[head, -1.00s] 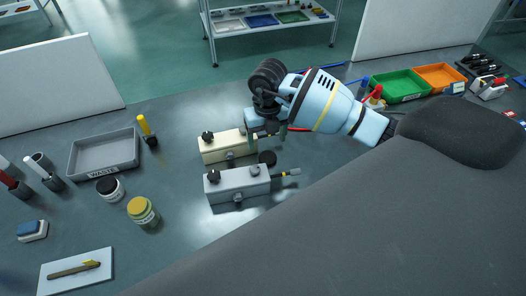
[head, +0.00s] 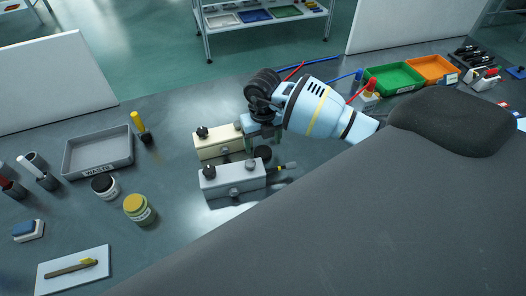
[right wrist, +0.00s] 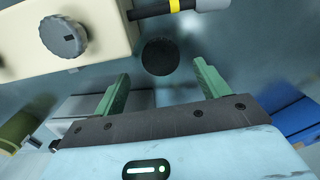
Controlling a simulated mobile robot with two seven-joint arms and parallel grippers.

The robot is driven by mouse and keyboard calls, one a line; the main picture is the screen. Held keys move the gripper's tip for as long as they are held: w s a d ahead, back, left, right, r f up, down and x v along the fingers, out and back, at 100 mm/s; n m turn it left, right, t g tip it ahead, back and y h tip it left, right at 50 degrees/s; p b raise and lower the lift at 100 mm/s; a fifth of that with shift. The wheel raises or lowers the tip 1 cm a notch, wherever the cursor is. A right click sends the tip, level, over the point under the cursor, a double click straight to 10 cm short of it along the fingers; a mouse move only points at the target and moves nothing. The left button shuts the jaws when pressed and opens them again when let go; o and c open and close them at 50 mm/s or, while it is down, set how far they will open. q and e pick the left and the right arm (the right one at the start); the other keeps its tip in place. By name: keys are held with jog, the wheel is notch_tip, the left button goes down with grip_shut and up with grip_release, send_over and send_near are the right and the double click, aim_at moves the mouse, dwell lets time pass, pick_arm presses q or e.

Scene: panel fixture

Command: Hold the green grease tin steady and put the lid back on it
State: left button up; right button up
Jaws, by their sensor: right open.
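A small jar with a yellow-green top and a label (head: 138,208) stands upright at lower left in the head view; it looks like the grease tin. I cannot tell whether its top is covered. A black round disc (head: 263,153), perhaps the lid, lies by the right ends of two fixture blocks. It also shows in the right wrist view (right wrist: 160,56), beyond the fingertips and between their lines. My right gripper (head: 263,138) is open and empty, just above and behind the disc. Its green fingers (right wrist: 161,75) stand apart. My left gripper is not in view.
A cream block (head: 218,143) and a grey block (head: 232,180) with knobs stand close to the right gripper. A white jar with a black top (head: 104,187) stands beside a grey waste tray (head: 98,155). Bare bench lies between the jars and blocks.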

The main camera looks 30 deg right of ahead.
aim_at(263, 151)
notch_tip(263, 151, down, 4)
jog(key=shift+w+d+r, duration=0.1)
jog(key=shift+d+r, duration=0.05)
jog(key=shift+r, duration=0.1)
jog(key=c, duration=1)
